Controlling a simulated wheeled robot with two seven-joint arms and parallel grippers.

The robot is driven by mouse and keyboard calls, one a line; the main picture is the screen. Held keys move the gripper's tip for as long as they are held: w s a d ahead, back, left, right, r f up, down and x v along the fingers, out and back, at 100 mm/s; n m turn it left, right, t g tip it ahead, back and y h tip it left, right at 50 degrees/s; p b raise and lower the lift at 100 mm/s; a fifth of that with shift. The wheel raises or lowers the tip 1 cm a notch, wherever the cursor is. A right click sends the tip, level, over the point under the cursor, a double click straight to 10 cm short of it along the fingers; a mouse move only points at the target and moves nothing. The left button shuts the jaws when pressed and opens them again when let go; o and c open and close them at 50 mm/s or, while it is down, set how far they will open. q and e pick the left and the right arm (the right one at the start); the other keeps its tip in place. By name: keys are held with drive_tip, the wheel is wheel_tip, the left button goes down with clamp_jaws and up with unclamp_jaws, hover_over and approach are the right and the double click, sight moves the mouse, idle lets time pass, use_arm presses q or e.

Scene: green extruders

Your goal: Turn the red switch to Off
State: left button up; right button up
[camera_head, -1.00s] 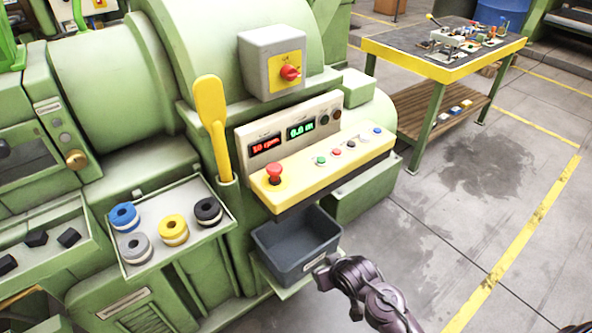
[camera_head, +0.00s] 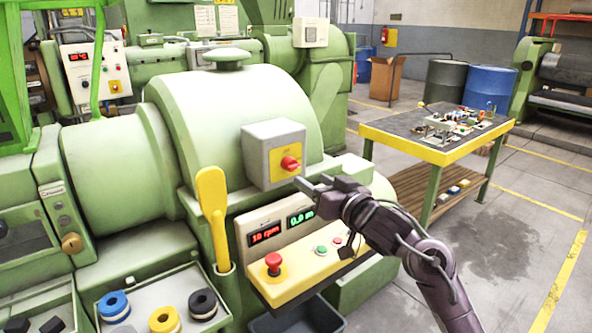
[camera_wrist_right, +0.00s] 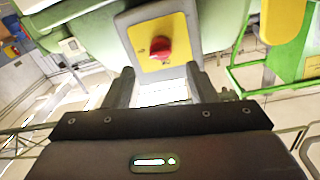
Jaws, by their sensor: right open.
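The red switch (camera_head: 290,163) is a rotary knob on a yellow plate, on the front of a grey box (camera_head: 262,150) mounted on the green extruder (camera_head: 225,105). My right gripper (camera_head: 312,184) is just below and to the right of the switch in the head view, apart from it. In the right wrist view the red switch (camera_wrist_right: 161,48) lies ahead, centred between the two spread fingers of the right gripper (camera_wrist_right: 163,80). The fingers are open and empty. The lettering on the plate is too small to read. My left gripper is out of view.
Below the box is a control panel with a red mushroom button (camera_head: 273,262) and lit displays. A yellow paddle (camera_head: 213,205) stands to its left. A tray (camera_head: 150,290) holds several coloured rings. A workbench (camera_head: 440,135) stands at the right, with open floor around it.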

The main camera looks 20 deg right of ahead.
sight(295, 169)
drive_tip(key=p+x, duration=0.1)
drive_tip(key=x, duration=0.6)
drive_tip(key=shift+w+a+r, duration=0.1)
drive_tip(key=shift+w+a, duration=0.05)
drive_tip(key=shift+w, duration=0.2)
drive_tip(key=shift+c, duration=0.4)
drive_tip(key=c, duration=0.9)
drive_tip(key=shift+o, duration=0.2)
